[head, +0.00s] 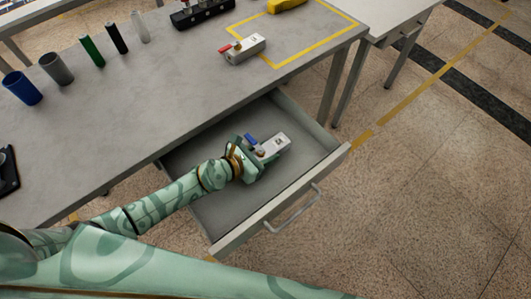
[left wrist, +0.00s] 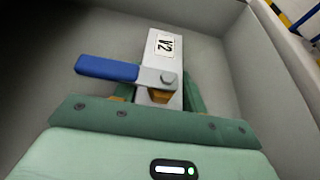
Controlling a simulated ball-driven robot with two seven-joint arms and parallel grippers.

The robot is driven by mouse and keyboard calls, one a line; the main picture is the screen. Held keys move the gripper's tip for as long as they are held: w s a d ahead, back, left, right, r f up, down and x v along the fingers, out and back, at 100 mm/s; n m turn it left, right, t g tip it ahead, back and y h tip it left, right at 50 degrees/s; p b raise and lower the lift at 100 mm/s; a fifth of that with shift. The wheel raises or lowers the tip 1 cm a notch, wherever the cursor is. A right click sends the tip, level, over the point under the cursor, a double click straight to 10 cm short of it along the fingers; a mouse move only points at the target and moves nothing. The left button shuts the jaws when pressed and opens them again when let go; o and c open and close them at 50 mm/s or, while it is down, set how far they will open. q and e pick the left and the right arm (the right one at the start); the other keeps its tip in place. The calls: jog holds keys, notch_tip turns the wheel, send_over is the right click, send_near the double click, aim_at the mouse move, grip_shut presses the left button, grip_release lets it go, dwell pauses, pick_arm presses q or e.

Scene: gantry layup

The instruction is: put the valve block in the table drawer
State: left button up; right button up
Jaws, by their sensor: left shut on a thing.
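A grey valve block with a blue lever (head: 275,146) is inside the open table drawer (head: 236,203). My left gripper (head: 256,160) reaches down into the drawer and is shut on this block. In the left wrist view the block (left wrist: 160,52) shows a "V2" label, and its blue lever points left. The gripper's green fingers (left wrist: 158,98) are on both sides of it. Whether the block touches the drawer floor I cannot tell. A second valve block, with a red lever (head: 244,50), lies on the table top. My right gripper is not in view.
The grey table (head: 150,95) stands above the drawer. On it are a blue cup (head: 22,88), a grey cup (head: 57,69), several slim cylinders, a black rack (head: 200,12) and a yellow thing (head: 287,5). The drawer's handle (head: 293,210) faces the open floor.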

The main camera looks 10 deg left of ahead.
pick_arm(q)
jog(key=shift+s+r, duration=0.1)
jog(key=shift+r, duration=0.05)
jog(key=o, duration=1.2)
jog(key=shift+f, duration=0.2)
jog(key=shift+r, duration=0.3)
jog(key=p+v, duration=0.2)
jog(key=v, duration=1)
jog(key=shift+f, duration=0.2)
